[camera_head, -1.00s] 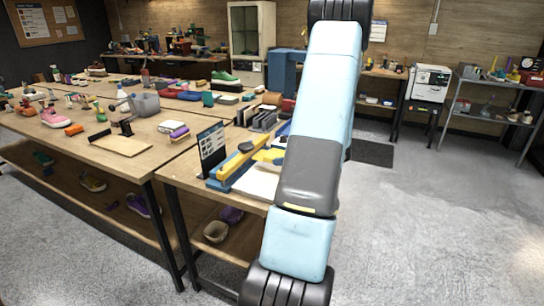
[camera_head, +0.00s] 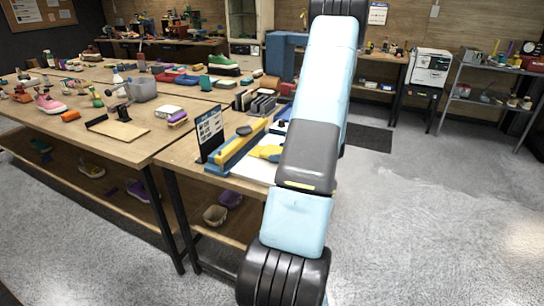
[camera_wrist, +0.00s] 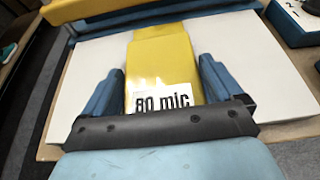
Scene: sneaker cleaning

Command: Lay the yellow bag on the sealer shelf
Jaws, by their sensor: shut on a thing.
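The yellow bag (camera_wrist: 163,60), with an "80 mic" label, is between the two blue fingers of my gripper (camera_wrist: 160,80) in the wrist view. My gripper is shut on its sides. The bag is over the white sealer shelf (camera_wrist: 245,60), and its far end reaches close to the sealer's blue and yellow edge (camera_wrist: 110,10). I cannot tell whether its underside touches the shelf. In the head view the sealer (camera_head: 238,150) is on the near table; the yellow bag (camera_head: 266,152) shows beside my arm, which hides my gripper and part of the shelf (camera_head: 254,172).
A dark sign (camera_head: 209,133) stands left of the sealer. A rack of grey plates (camera_head: 258,104) is behind it. A blue box (camera_wrist: 298,20) is at the shelf's right in the wrist view.

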